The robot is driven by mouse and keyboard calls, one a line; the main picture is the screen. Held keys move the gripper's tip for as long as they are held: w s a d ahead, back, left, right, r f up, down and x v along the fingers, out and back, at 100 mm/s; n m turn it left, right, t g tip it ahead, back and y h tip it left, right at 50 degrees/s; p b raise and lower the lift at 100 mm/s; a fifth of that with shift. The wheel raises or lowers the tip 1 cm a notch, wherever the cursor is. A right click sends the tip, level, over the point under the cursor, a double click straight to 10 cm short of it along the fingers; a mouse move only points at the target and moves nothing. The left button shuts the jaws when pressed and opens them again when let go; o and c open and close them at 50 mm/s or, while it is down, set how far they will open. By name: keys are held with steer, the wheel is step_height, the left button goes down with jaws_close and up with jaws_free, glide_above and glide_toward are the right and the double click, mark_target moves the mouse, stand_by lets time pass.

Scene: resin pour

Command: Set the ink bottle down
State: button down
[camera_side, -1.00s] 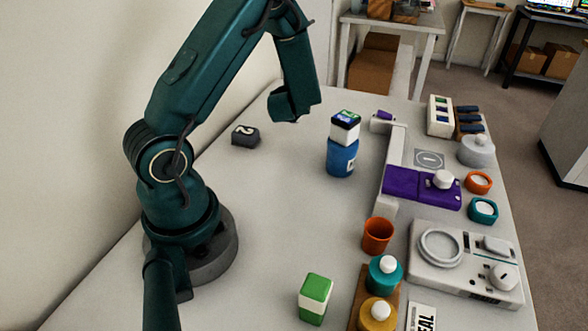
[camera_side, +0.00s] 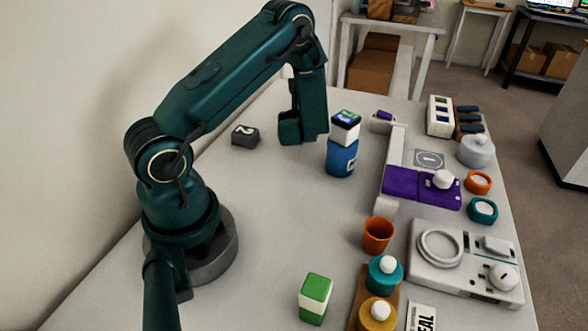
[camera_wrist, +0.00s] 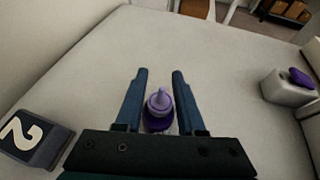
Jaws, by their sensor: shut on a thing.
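My gripper (camera_wrist: 160,74) is shut on the ink bottle (camera_wrist: 158,112), a purple bottle with a pale purple pointed nozzle, which stands upright between the two blue fingers in the wrist view. In the side view my gripper (camera_side: 303,135) points down low over the far part of the white table (camera_side: 262,190). It is between a dark block and a blue container there. The bottle is hidden in that view. I cannot tell whether its base touches the table.
The dark block marked 2 (camera_side: 245,136) lies left of my gripper, also at left in the wrist view (camera_wrist: 35,138). The blue container (camera_side: 341,158) with a cube (camera_side: 345,127) on top stands close right. The table beyond the fingers is clear in the wrist view.

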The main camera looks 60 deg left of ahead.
steer(key=c, duration=0.5)
jaws_free()
steer(key=shift+r, duration=0.1)
steer(key=shift+s+d+r, duration=0.1)
steer(key=shift+s+d, duration=0.05)
steer(key=shift+d, duration=0.1)
steer(key=v, duration=1.1)
steer(key=shift+s+d, duration=0.1)
steer(key=s+d+r+n+g+h, duration=0.1)
steer(key=s+r+n+g, duration=0.15)
steer(key=s+n, duration=0.35)
steer(key=s+d+r+n+g+h, duration=0.1)
steer(key=s+n+g, duration=0.35)
steer(key=n, duration=0.35)
steer(key=d+r+n+t+h, duration=0.2)
steer(key=d+n+h, duration=0.1)
steer(key=d, duration=0.2)
steer(key=d+r+n+t+h, duration=0.1)
steer(key=d+r+n+h, duration=0.1)
steer(key=d, duration=0.4)
steer(key=d+r+n+t+h, duration=0.2)
steer(key=d+n+h, duration=0.2)
steer(key=d+n, duration=0.1)
steer(key=shift+w+d+t, duration=0.2)
steer(key=shift+d+t, duration=0.1)
steer(key=shift+d, duration=0.2)
